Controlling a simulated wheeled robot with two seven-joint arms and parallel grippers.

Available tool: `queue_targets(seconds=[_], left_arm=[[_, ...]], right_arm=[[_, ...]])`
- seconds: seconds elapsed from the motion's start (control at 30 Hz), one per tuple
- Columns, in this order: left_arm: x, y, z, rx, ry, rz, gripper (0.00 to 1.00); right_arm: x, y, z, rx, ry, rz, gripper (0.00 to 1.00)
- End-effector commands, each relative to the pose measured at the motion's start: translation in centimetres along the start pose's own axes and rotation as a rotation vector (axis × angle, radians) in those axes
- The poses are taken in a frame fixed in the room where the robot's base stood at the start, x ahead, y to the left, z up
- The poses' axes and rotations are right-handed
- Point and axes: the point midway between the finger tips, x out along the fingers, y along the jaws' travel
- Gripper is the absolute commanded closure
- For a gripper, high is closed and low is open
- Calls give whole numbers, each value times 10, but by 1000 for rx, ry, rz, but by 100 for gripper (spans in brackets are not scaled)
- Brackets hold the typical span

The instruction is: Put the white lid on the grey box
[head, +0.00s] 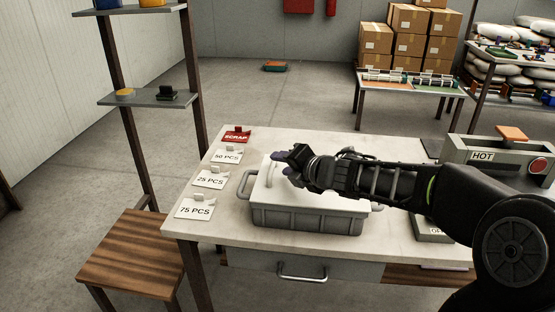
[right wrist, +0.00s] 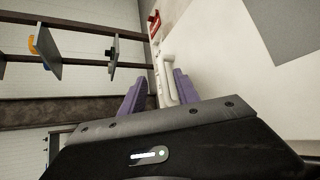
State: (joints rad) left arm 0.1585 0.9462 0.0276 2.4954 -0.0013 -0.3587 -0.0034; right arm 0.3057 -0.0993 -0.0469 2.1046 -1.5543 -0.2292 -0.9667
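The grey box (head: 305,219) stands on the white table, with a handle at its left end. The white lid (head: 318,199) is over the top of the box; I cannot tell whether it is fully seated. My right gripper (head: 283,164) is above the lid's left part and points left. Its purple fingers are apart in the right wrist view (right wrist: 159,92). A white piece shows between them there; I cannot tell whether it is a lid handle or a card behind. My right forearm hides part of the lid. My left gripper is out of view.
Cards stand along the table's left edge: red SCRAP (head: 237,135), 50 PCS (head: 227,156), 25 PCS (head: 210,180) and 75 PCS (head: 195,209). A grey HOT unit (head: 482,156) is at the right. A wooden stool (head: 135,250) is left of the table.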

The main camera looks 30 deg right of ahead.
Motion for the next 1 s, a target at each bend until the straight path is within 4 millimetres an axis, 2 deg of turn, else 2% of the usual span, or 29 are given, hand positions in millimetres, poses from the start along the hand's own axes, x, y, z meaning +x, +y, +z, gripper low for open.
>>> queue_targets(seconds=[0.03,0.1,0.23,1.0], left_arm=[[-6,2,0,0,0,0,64],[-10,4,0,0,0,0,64],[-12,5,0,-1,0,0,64],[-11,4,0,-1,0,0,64]], right_arm=[[-11,3,2,0,-3,0,62],[-20,3,2,-2,-3,1,62],[-30,2,1,-1,-1,2,62],[-30,1,0,-2,0,3,62]])
